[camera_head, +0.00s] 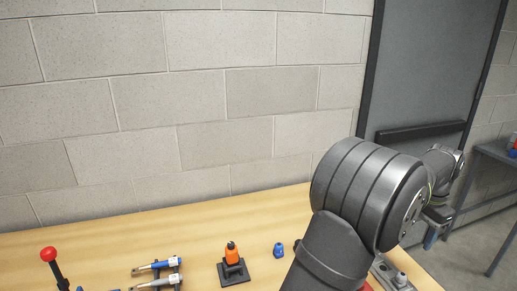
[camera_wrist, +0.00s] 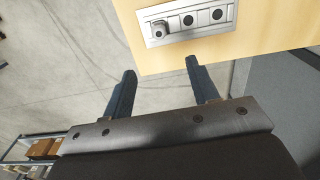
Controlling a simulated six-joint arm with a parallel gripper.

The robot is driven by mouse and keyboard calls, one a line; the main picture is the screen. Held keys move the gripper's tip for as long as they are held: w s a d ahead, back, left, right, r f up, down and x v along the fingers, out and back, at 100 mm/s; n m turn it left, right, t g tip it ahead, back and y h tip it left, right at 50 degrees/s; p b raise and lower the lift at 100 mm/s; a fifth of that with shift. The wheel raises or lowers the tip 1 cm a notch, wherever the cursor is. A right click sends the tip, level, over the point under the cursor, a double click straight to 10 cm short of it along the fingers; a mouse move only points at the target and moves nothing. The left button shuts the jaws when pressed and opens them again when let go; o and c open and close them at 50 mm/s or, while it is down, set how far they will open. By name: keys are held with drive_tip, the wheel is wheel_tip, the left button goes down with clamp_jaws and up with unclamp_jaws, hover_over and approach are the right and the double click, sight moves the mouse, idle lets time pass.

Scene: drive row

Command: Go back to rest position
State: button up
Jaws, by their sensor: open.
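My gripper (camera_wrist: 160,75) shows in the wrist view with its two dark blue fingers spread apart and nothing between them. It hangs past the edge of the wooden table, over the grey floor. In the head view my arm covers the right side of the table, and a small part of the gripper (camera_head: 431,236) shows at the far right, beyond the table's edge.
The wooden table (camera_head: 150,228) carries an orange-handled tool (camera_head: 233,258) in a black stand, a small blue piece (camera_head: 278,249), blue tools (camera_head: 155,266) and a red-knobbed lever (camera_head: 49,256). A grey socket plate (camera_wrist: 186,21) lies near the table edge. A block wall and door stand behind.

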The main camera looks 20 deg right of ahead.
sight(401, 273)
drive_tip(key=shift+f, duration=0.1)
wheel_tip(401, 273, down, 17)
drive_tip(key=shift+f, duration=0.15)
idle(0.5)
drive_tip(key=shift+r, duration=0.3)
